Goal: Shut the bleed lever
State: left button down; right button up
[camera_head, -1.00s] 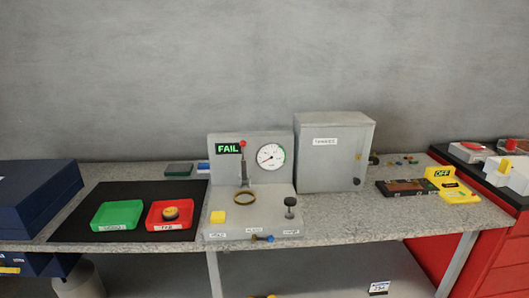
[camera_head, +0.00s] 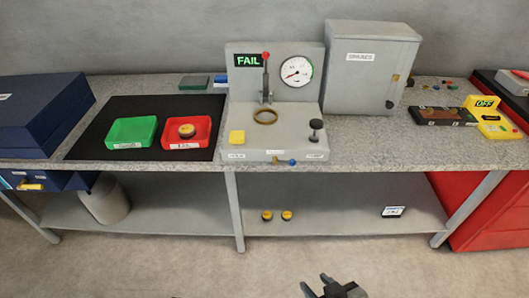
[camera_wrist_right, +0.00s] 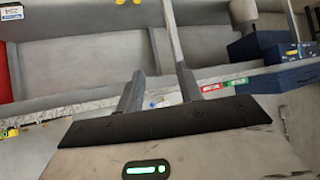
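The grey test rig (camera_head: 238,112) stands on the bench with a FAIL display (camera_head: 249,60) and a round gauge (camera_head: 296,71). On its front face is a small brass lever with a blue tip (camera_head: 292,162), lying roughly level and pointing right; I take it as the bleed lever. A taller lever with a red knob (camera_head: 266,56) stands upright behind a brass ring (camera_head: 265,117). My right gripper (camera_head: 322,280) is low in front of the bench, apart from the rig. In the right wrist view its fingers (camera_wrist_right: 160,75) are spread and empty. My left gripper is out of view.
Green (camera_head: 131,147) and red (camera_head: 203,148) trays lie on a black mat left of the rig. A grey cabinet (camera_head: 370,85) stands behind right. A yellow OFF device (camera_head: 484,104) is further right. Two yellow-topped parts (camera_head: 286,215) lie on the lower shelf.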

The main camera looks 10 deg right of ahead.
aim_at(292, 162)
jog(key=u, duration=0.05)
jog(key=i, duration=0.85)
jog(key=z, duration=0.4)
